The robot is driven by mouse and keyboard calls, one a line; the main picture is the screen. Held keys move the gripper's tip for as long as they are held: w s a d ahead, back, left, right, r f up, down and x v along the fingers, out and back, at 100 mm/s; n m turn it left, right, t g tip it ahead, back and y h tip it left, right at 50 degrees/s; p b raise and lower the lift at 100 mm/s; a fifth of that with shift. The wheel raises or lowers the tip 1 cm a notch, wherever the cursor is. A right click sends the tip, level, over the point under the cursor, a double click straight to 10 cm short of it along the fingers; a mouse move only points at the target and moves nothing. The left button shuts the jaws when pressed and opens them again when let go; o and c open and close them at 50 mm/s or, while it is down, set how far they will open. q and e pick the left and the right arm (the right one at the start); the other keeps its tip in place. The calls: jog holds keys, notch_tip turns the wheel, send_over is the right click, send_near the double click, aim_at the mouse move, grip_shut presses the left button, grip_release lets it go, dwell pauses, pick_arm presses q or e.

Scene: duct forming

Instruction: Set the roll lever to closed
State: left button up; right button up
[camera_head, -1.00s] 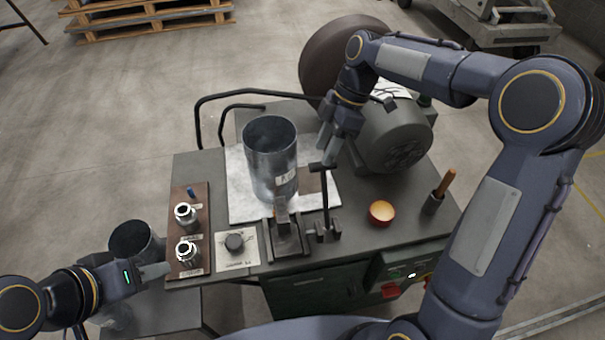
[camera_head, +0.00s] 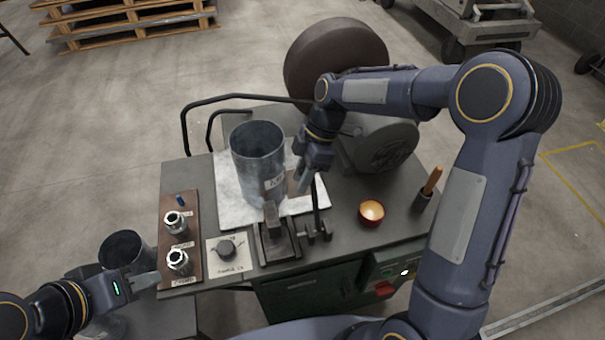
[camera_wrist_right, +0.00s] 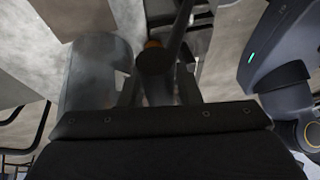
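The roll lever (camera_head: 317,208) is a thin dark lever standing nearly upright at the front of the bench, beside a small clamp-like block (camera_head: 275,240). My right gripper (camera_head: 303,186) is at the lever's top end, which it partly hides in the head view. In the right wrist view, the lever's dark rounded end (camera_wrist_right: 155,62) lies between the spread fingers of the right gripper (camera_wrist_right: 160,92); contact cannot be made out. My left gripper (camera_head: 150,282) is at the lower left, near the wooden fitting board; its finger gap is not clear.
A metal duct cylinder (camera_head: 258,160) stands on a pale sheet (camera_head: 230,200), close left of my right gripper. A copper bowl (camera_head: 371,212) and a holder with an orange handle (camera_head: 430,185) stand to the right. A dial plate (camera_head: 228,256) is at the front left.

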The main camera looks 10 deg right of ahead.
grip_shut()
pick_arm(q)
jog(key=shift+f, duration=0.1)
